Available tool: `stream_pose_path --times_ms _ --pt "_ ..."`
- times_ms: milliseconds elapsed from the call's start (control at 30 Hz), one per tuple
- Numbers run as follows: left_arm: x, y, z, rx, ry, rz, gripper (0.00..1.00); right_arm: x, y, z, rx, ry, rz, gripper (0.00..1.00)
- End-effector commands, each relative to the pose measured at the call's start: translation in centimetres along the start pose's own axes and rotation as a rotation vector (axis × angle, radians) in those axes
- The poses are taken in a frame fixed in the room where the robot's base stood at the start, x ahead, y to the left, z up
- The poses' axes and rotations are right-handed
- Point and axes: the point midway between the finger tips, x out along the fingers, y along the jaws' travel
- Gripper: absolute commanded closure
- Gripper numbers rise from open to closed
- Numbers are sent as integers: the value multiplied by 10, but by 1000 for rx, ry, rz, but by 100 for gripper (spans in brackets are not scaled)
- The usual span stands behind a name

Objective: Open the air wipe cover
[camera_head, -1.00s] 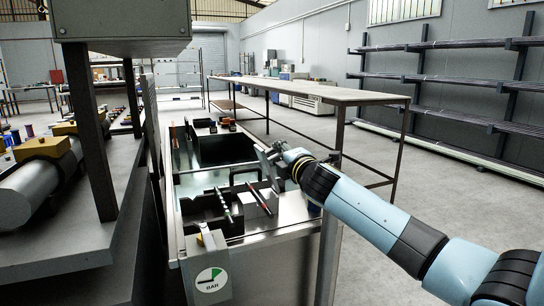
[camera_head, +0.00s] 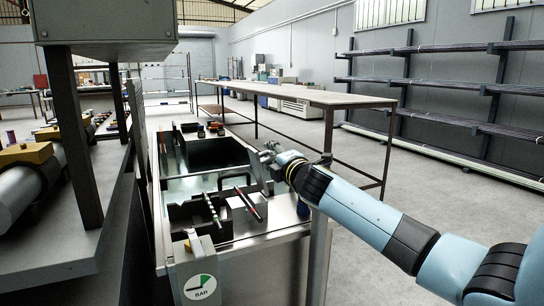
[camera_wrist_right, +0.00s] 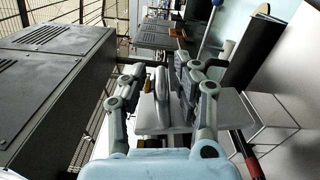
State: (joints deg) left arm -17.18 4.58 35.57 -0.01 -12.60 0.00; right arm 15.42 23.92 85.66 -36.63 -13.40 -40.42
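My right gripper (camera_head: 268,160) is at the right rim of the long water tank (camera_head: 190,185), seen small in the head view. In the right wrist view its two fingers (camera_wrist_right: 157,85) are spread apart. My left gripper is not in view.
Dark blocks with a striped rod (camera_head: 212,210) and a red-and-black pen-like tool (camera_head: 248,204) sit at the tank's near end. A "BAR" gauge (camera_head: 200,287) is on its front. A long table (camera_head: 300,96) stands behind; a machine post (camera_head: 75,140) rises at left.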

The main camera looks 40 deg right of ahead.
Motion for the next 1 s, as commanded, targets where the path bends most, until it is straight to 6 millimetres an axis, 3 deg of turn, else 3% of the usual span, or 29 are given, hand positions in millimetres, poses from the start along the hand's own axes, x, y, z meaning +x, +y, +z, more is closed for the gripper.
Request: stream_pose_path --times_ms 367,800,1000 --pt "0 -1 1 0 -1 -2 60 -6 -2 0 0 1 -3 64" --pt "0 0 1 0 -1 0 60 -95 -2 -1 -2 4 -3 64" --pt "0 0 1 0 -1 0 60 -117 -2 0 -1 2 -2 64"
